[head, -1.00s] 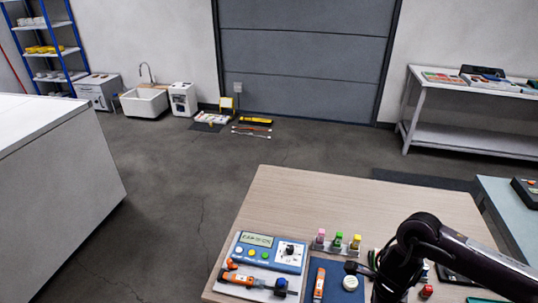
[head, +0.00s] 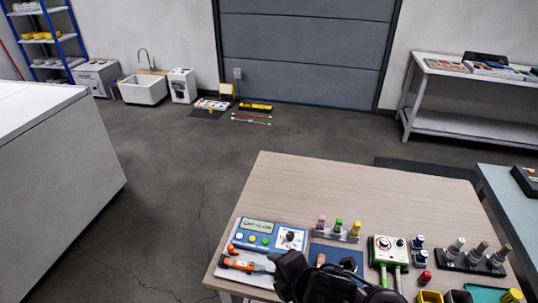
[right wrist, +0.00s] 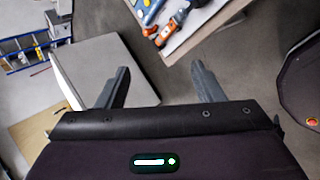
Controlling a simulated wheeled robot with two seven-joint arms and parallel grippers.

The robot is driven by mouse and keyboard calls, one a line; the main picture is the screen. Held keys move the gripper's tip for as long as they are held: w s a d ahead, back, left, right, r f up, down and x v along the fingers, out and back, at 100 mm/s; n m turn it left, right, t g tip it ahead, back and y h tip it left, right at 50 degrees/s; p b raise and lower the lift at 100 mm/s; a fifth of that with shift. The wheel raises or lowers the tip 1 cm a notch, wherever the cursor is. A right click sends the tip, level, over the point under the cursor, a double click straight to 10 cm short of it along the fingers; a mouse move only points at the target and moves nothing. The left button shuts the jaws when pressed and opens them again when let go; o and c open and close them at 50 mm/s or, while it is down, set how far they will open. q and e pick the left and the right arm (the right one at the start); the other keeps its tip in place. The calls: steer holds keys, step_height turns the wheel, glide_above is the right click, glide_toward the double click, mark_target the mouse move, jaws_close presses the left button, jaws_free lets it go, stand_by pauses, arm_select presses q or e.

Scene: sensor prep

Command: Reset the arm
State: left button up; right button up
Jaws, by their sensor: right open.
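My right arm (head: 318,281) is a dark shape at the bottom edge of the head view, in front of the table's near side. It covers part of a blue mat (head: 335,256); its fingertips cannot be made out there. In the right wrist view my right gripper (right wrist: 162,84) is open, its two grey fingers wide apart with nothing between them. Past them are the floor, a pale worktop and, at the top, part of a table with an orange-and-black tool (right wrist: 165,30). My left gripper is in neither view.
The wooden table (head: 350,192) holds a blue-and-white meter (head: 270,236), a rack of coloured-cap vials (head: 338,229), a green-and-white device (head: 388,248) and a black rack (head: 470,260). The table's far half is bare. A white counter (head: 50,160) stands left; open floor lies between.

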steer(key=s+d+f+m+g+h, duration=0.2)
steer(key=s+d+m, duration=0.5)
steer(key=m, duration=0.5)
steer(key=s+d+f+m+g+h, duration=0.15)
steer(key=s+d+m, duration=0.25)
steer(key=d+m, duration=0.65)
step_height(320, 180, down, 30)
steer(key=s+f+g, duration=0.1)
steer(key=s+g, duration=0.1)
steer(key=s+d+f+g+h, duration=0.1)
steer(key=s+d+f, duration=0.1)
steer(key=s+f, duration=1.5)
steer(key=shift+s+d, duration=0.35)
steer(key=shift+s, duration=0.75)
